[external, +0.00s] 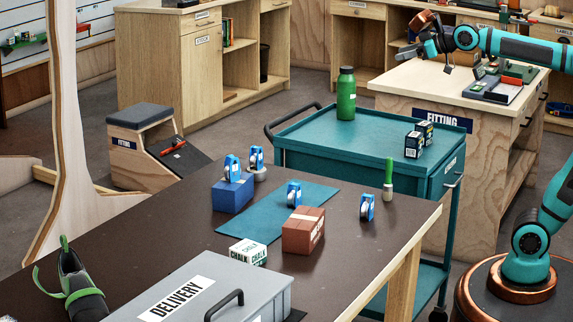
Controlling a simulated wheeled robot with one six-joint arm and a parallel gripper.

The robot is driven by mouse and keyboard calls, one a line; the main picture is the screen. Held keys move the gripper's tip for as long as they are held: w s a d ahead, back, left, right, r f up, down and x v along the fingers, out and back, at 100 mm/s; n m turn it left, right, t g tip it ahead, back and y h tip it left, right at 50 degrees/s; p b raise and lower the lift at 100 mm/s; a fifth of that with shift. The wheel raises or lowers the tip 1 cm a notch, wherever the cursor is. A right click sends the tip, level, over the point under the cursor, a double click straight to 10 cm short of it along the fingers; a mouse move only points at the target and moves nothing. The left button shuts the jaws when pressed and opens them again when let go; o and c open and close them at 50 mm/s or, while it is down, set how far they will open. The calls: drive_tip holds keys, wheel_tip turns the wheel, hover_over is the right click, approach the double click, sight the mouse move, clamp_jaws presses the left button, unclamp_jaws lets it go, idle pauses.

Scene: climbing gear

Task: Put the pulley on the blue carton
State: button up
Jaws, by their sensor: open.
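The blue carton (232,195) stands on the dark table. One blue pulley (232,168) shows upright at its top and appears to rest on it. A similar blue pulley (257,159) is just behind, above a small grey round piece. A fourth blue pulley (367,207) stands alone on the table to the right. My gripper (448,68) is open and empty, high at the upper right, far from them all.
A teal mat (262,229) lies under the middle items. A chalk box (248,252), a grey delivery case (200,285) and a climbing shoe (78,285) are in front. A green-handled brush (388,178) stands near the trolley (300,143), which holds a green bottle (346,95).

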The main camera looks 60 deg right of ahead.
drive_tip(key=s+d+f+m+t+h, duration=0.1)
drive_tip(key=s+d+f+t, duration=0.1)
drive_tip(key=s, duration=0.6)
drive_tip(key=s+d+f+m+t+h, duration=0.1)
drive_tip(key=s+d+f+m, duration=0.1)
drive_tip(key=s+d+f, duration=0.2)
drive_tip(key=s+d, duration=0.1)
drive_tip(key=s, duration=0.2)
drive_tip(key=shift+s+d+t, duration=0.25)
drive_tip(key=shift+s+t, duration=0.15)
drive_tip(key=shift+o, duration=0.2)
